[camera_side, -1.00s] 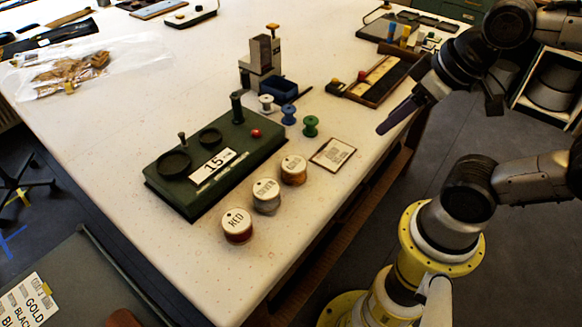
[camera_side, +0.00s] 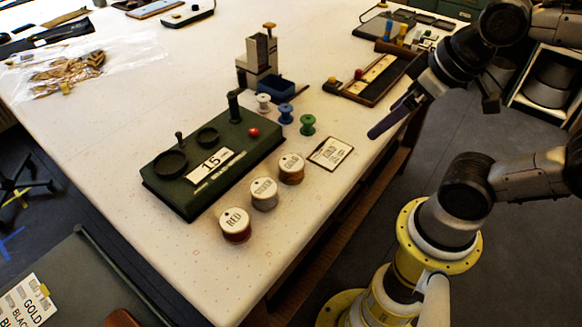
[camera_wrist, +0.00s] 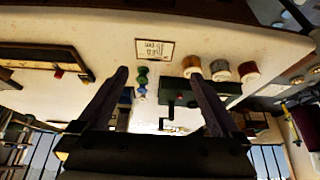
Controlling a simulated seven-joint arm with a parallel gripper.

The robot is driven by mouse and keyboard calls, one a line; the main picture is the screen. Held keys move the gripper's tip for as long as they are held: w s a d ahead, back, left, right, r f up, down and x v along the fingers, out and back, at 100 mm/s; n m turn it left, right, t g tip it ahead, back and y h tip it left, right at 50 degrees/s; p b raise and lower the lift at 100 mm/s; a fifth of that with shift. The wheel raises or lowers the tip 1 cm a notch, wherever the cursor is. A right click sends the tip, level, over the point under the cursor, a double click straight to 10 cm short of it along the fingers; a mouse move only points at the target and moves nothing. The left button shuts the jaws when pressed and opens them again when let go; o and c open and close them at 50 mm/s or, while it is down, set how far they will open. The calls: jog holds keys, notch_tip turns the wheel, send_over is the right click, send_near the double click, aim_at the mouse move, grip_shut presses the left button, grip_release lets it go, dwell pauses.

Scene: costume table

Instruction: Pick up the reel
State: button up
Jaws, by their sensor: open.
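Three small spools stand upright in a row on the white table: a white reel (camera_side: 263,103), a blue reel (camera_side: 286,113) and a green reel (camera_side: 307,124). My gripper (camera_side: 380,124) is open and empty, to the right of them over the table's right edge, apart from everything. In the wrist view the fingers of my gripper (camera_wrist: 159,75) are spread, with the green reel (camera_wrist: 142,73) and the blue reel (camera_wrist: 143,91) seen between them, nearer the left finger. Three labelled round tubs, red (camera_side: 235,224), silver (camera_side: 264,194) and gold (camera_side: 291,168), stand nearer the front edge.
A dark green box (camera_side: 205,165) with a number plate lies left of the tubs. A printed card (camera_side: 331,152) lies flat right of the gold tub. A grey stand with a blue bin (camera_side: 277,86) is behind the reels; a long tray (camera_side: 372,82) lies at the right.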

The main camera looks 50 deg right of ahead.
jog(key=w+r+n+g, duration=0.1)
jog(key=w+r+n, duration=0.25)
jog(key=n, duration=0.55)
jog(key=n+g, duration=0.5)
jog(key=n, duration=0.5)
send_over(291, 162)
jog(key=f, duration=1)
jog(key=shift+s+f, duration=0.2)
jog(key=shift+s, duration=0.05)
jog(key=shift+w+f, duration=0.15)
jog(key=shift+f, duration=3.1)
jog(key=c, duration=1.5)
jog(key=shift+o, duration=0.2)
jog(key=shift+r, duration=0.1)
